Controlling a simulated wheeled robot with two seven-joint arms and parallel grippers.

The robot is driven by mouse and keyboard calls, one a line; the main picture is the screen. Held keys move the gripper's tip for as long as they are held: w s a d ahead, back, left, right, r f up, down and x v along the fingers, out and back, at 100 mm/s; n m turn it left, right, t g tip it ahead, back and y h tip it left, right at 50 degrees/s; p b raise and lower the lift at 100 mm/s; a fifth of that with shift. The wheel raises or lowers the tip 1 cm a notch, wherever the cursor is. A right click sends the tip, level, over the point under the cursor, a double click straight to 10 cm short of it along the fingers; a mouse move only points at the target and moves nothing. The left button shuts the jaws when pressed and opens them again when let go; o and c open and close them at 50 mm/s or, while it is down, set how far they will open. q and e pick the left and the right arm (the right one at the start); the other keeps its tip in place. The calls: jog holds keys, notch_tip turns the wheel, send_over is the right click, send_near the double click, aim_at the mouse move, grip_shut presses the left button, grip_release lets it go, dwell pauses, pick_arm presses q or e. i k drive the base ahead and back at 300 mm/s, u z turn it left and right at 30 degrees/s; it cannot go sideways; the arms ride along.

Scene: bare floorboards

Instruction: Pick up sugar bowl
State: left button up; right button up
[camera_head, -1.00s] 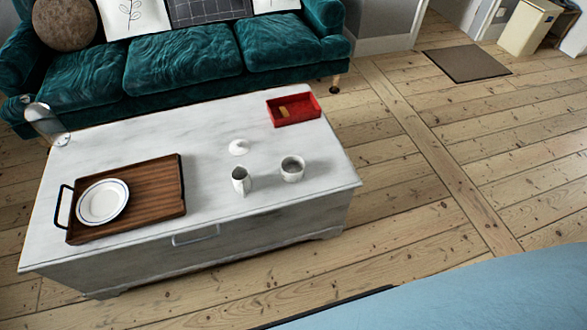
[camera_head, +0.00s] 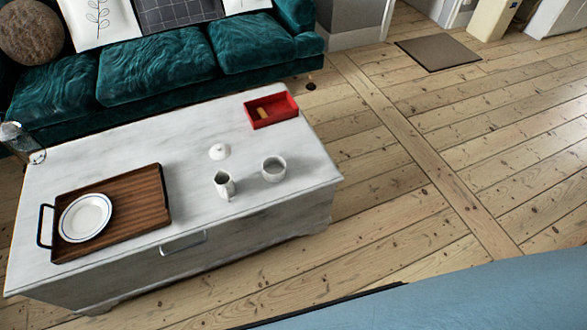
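The sugar bowl is most likely the round whitish bowl (camera_head: 273,169) standing open on the white coffee table (camera_head: 200,130), towards its right end. A small white lid with a knob (camera_head: 219,151) lies on the table to its upper left. A small white creamer jug (camera_head: 224,184) stands to the bowl's left, a little nearer the front edge. None of these is held. Neither of my grippers shows in the head view.
A wooden tray (camera_head: 142,205) with a white plate (camera_head: 85,217) lies on the table's left. A red tray (camera_head: 272,122) sits at the back right corner.

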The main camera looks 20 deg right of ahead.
aim_at(273, 168)
jog(key=z, duration=1.35)
jog(key=i, duration=0.9)
jog(key=u, duration=2.15)
